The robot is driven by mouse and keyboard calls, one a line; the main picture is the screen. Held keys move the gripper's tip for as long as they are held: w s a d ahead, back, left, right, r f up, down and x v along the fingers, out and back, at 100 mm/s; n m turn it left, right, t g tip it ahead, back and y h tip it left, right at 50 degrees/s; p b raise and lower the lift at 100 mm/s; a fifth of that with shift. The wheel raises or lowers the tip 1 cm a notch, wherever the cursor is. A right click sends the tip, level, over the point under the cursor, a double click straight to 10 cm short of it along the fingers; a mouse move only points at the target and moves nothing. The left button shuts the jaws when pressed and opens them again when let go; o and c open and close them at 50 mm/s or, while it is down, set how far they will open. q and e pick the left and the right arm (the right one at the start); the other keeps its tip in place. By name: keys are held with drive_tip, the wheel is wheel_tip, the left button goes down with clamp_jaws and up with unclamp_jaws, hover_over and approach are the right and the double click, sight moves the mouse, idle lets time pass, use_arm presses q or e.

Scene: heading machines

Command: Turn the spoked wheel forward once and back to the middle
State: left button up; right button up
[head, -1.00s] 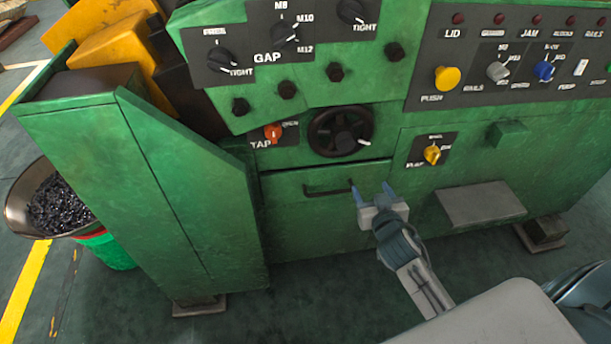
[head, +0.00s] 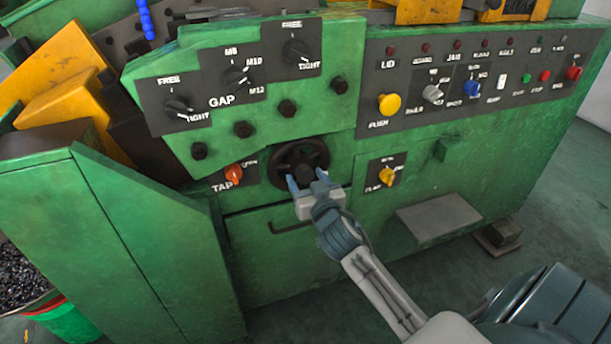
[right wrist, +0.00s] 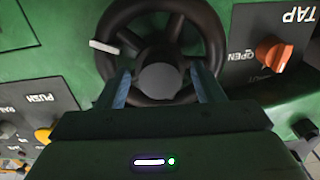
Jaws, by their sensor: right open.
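The spoked wheel (head: 283,157) is a dark handwheel on the green machine front, between the orange TAP knob and the yellow PUMP knob. My right gripper (head: 306,180) is in front of its lower part and hides some of it. In the right wrist view the wheel (right wrist: 161,13) fills the top middle, with its dark hub and a pale pointer at the left. The right gripper's two blue fingers (right wrist: 161,88) are apart, one on each side of the hub; I cannot tell whether they touch the wheel. My left gripper is not in view.
The orange TAP knob (head: 234,174) is close left of the wheel, and the yellow PUMP knob (head: 386,176) is to its right. A drawer handle (head: 285,228) lies below. A small shelf (head: 438,214) juts out at the lower right.

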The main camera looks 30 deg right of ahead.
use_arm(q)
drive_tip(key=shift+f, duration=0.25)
use_arm(e)
drive_tip(key=shift+w+d, duration=0.1)
drive_tip(key=shift+w, duration=0.4)
drive_tip(key=shift+c, duration=0.2)
clamp_jaws()
